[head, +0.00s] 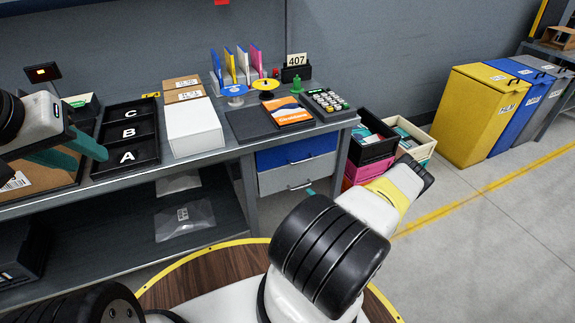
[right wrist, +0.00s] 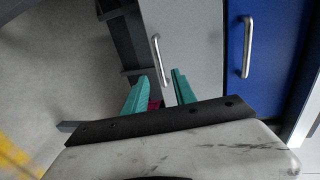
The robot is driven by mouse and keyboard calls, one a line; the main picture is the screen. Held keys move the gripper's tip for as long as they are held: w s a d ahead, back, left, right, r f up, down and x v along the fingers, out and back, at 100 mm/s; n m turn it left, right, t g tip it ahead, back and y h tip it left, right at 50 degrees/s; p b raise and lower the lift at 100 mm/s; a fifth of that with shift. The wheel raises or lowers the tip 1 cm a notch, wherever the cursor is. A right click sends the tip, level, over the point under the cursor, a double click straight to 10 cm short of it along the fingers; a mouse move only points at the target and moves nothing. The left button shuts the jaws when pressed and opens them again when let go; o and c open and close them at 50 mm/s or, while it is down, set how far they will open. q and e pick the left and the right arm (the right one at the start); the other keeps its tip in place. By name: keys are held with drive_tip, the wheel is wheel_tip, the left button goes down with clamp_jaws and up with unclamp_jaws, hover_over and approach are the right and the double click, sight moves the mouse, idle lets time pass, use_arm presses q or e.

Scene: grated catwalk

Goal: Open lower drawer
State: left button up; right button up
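The lower drawer (head: 297,173) has a light grey front with a metal bar handle and sits under the bench, below a blue upper drawer (head: 296,150). Both look shut. In the right wrist view the grey front (right wrist: 190,40) fills the middle, with its handle (right wrist: 157,58) upright in the picture. My right gripper (right wrist: 160,80) is open, its teal fingers apart, with the lower end of that handle between them in the picture. I cannot tell whether they touch it. In the head view only a teal bit (head: 310,191) of it shows. My left gripper (head: 90,155) is open and empty over the bench's left part.
Crates (head: 371,140) stand right of the drawers.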

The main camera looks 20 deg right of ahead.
drive_tip(key=x, duration=0.7)
drive_tip(key=shift+w, duration=0.1)
drive_tip(key=shift+c, duration=0.3)
clamp_jaws()
drive_tip(key=shift+r, duration=0.1)
idle(0.9)
